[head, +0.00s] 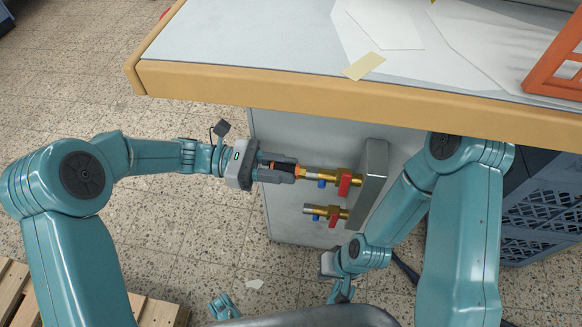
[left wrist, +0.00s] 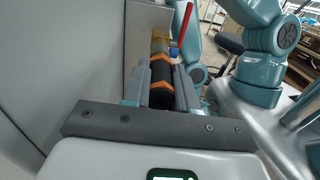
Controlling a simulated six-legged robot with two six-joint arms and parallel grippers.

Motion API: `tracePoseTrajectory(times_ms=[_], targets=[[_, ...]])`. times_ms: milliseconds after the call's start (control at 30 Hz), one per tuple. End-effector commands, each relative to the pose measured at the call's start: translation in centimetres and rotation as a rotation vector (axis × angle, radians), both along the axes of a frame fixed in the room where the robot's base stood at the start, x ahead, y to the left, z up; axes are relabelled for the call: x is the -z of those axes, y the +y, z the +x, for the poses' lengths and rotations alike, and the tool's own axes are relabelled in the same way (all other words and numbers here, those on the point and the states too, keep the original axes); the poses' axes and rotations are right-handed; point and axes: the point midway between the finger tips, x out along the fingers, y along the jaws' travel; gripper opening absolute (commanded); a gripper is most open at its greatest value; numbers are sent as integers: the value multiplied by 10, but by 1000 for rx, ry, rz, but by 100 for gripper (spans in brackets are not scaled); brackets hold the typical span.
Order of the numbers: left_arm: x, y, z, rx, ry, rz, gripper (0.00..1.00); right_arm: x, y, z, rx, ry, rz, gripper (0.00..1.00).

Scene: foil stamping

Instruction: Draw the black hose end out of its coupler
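My left gripper (head: 288,171) is around the black hose end at the upper coupler (head: 322,174), on the cabinet's side. The black hose end with orange bands (left wrist: 161,75) lies between its two fingers in the left wrist view, and both fingers appear to press on it. In the head view its orange part (head: 285,167) shows between the fingers. The hose end is in line with the brass coupler and meets it; how deep it sits is hidden. My right arm is folded low at the right; its fingers cannot be made out.
A lower brass coupler (head: 325,211) with a red lever sits below, with nothing in it. Both are fixed to a grey block (head: 371,180). The tabletop edge (head: 330,96) overhangs above. Blue-grey crates (head: 540,215) stand at the right. Open tiled floor lies at the left.

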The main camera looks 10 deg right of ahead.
Motion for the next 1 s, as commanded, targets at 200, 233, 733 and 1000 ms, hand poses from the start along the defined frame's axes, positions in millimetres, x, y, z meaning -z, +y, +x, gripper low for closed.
tracePoseTrajectory(times_ms=[200, 233, 733, 1000], targets=[[-1, 3, 1, -1, 0, -1, 0, -1, 0, 0, 0, 0, 0, 0], [-1, 3, 1, -1, 0, -1, 0, -2, 0, 0, 0, 0, 0, 0], [-1, 19, 6, -1, 0, -1, 0, -7, 0, 0, 0, 0, 0, 0], [-1, 28, 9, -1, 0, 0, 0, -10, 0, 0, 0, 0, 0, 0]])
